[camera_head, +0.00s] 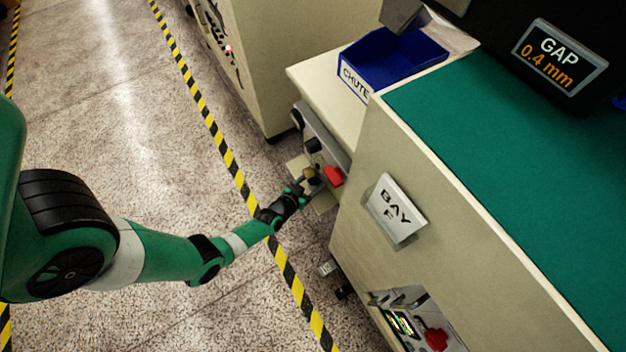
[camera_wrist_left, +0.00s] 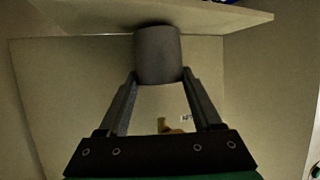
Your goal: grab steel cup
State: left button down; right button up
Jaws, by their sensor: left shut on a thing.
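The steel cup (camera_wrist_left: 158,52) shows in the left wrist view as a plain dark grey cylinder at the top middle. My left gripper (camera_wrist_left: 159,76) has one finger on each side of its lower part and is shut on it. In the head view my left gripper (camera_head: 303,186) is low beside the pale cabinets, at the end of the green arm. There the cup is too small and dark to tell from the parts around it. My right gripper is in neither view.
A blue chute bin (camera_head: 378,62) sits on a cream cabinet above the gripper. A red part (camera_head: 333,176) is close to its right. Open speckled floor with a striped yellow-black line (camera_head: 228,157) lies left.

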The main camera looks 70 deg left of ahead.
pick_arm(q)
jog(key=r+p, duration=0.1)
jog(key=r, duration=0.1)
jog(key=r+p, duration=0.1)
jog(key=shift+s+d+r+p, duration=0.1)
jog(key=shift+s+d+p, duration=0.05)
jog(key=shift+s+p, duration=0.15)
jog(key=s+d+p, duration=0.5)
jog(key=s+d, duration=0.4)
jog(key=s, duration=0.5)
jog(key=shift+s+d+f, duration=0.15)
jog(key=shift+s+f, duration=0.1)
jog(key=shift+s, duration=0.1)
jog(key=shift+f, duration=0.1)
